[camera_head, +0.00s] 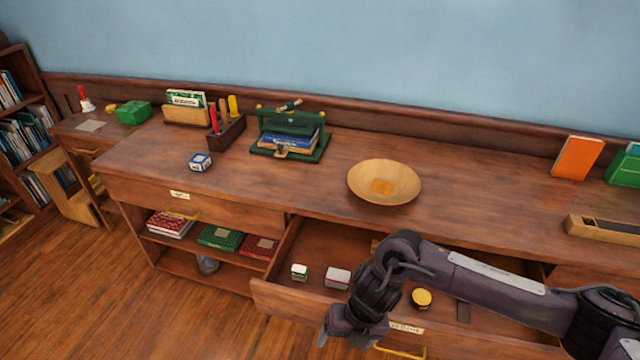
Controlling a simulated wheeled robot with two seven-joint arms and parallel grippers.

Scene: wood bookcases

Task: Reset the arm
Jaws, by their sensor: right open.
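My right arm comes in from the right edge and reaches across the open drawer (262,292). My right gripper (338,335) hangs at the drawer's front, pointing down, open, with nothing seen between its fingers. The left gripper is not in view. Inside the drawer are a small white and green box (299,272), a white and red box (338,278) and a round yellow-lidded tin (421,298). Part of the drawer is hidden behind my arm.
A wooden bowl (384,182) stands on the counter (290,185) above the drawer. An orange book (577,158) stands right.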

